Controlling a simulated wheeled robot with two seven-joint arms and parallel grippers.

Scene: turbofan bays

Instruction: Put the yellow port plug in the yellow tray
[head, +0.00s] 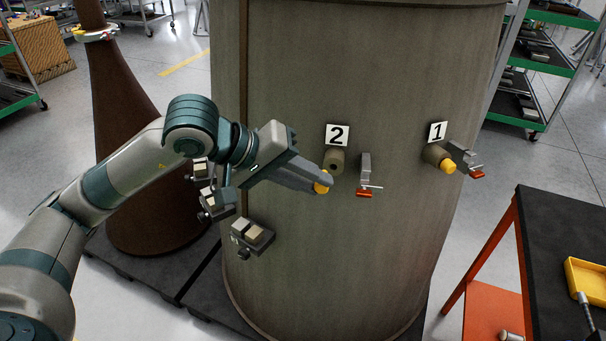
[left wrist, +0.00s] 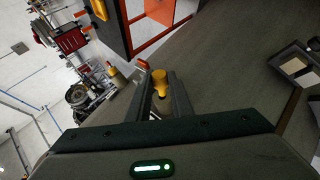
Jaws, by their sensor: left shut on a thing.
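My left gripper (head: 318,182) is shut on a yellow port plug (head: 323,183), which also shows between the fingers in the left wrist view (left wrist: 160,82). The plug is just below and left of port 2 (head: 335,160), whose dark opening is visible. A second yellow plug (head: 448,166) sits in port 1 (head: 434,154) to the right. The yellow tray (head: 586,279) lies on the dark cart top at the far right, partly cut off by the picture edge. My right gripper is not in view.
The large grey-brown cylinder (head: 300,60) carries the ports. A red-handled clamp (head: 365,178) stands out beside port 2, another (head: 465,160) beside port 1. The dark-topped cart (head: 555,240) has an orange frame. Open floor separates it from the cylinder.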

